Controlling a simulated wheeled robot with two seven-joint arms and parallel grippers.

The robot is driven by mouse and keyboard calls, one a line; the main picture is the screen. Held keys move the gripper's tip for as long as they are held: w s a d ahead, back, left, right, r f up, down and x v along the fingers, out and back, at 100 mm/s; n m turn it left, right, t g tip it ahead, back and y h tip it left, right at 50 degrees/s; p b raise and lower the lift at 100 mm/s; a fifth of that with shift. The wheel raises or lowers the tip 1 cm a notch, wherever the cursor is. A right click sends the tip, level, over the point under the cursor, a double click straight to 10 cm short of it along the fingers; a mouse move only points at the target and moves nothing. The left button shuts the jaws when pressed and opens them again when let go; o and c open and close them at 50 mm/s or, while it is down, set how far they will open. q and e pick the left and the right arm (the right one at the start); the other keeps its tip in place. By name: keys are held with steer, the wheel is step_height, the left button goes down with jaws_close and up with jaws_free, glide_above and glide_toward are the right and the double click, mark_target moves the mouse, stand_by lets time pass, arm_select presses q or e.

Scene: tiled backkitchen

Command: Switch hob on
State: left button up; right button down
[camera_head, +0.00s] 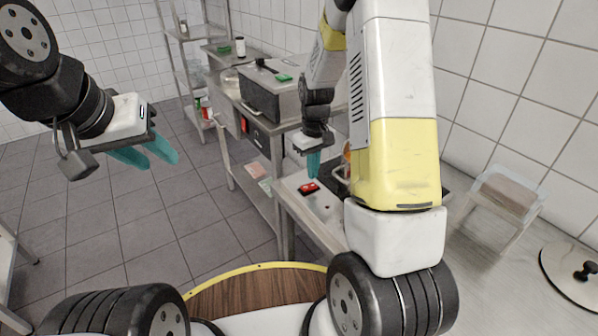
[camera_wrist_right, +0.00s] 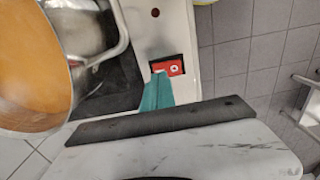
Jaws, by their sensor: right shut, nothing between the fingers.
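The hob's red rocker switch (camera_head: 308,187) in a dark frame sits on the pale front panel of the counter unit. In the right wrist view the switch (camera_wrist_right: 174,69) shows a white round mark, and the fingertips cover part of its left side. My right gripper (camera_head: 314,164) is shut and empty, with its teal fingers pointing down just above the switch. I cannot tell whether they touch it. The dark hob plate (camera_wrist_right: 110,103) lies beside the panel. My left gripper (camera_head: 148,153) is open and empty, out over the floor at the left.
A metal pot (camera_wrist_right: 82,35) with orange contents stands on the hob, close to the right gripper. A grey appliance (camera_head: 270,98) stands on the counter behind. A clear container (camera_head: 508,190) and a round lid (camera_head: 575,273) are at the right. Tiled floor is free at the left.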

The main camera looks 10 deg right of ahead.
steer(key=shift+r, duration=2.1)
step_height(320, 180, up, 9)
steer(key=m+t, duration=0.1)
steer(key=t, duration=0.1)
glide_above(312, 185)
steer(key=s+a, duration=0.1)
steer(key=s, duration=0.4)
steer(key=s+a+r+m+t+y, duration=0.1)
steer(key=s+r+t, duration=0.1)
steer(key=s+r, duration=0.4)
steer(key=s+a+r+m+t+y, duration=0.1)
steer(key=s+r, duration=0.4)
steer(key=s, duration=0.6)
steer(key=shift+s+a+r+m+t, duration=0.25)
steer(key=shift+a+r+m+t, duration=0.15)
steer(key=shift+a+m+t, duration=0.15)
steer(key=c, duration=2.2)
jaws_free()
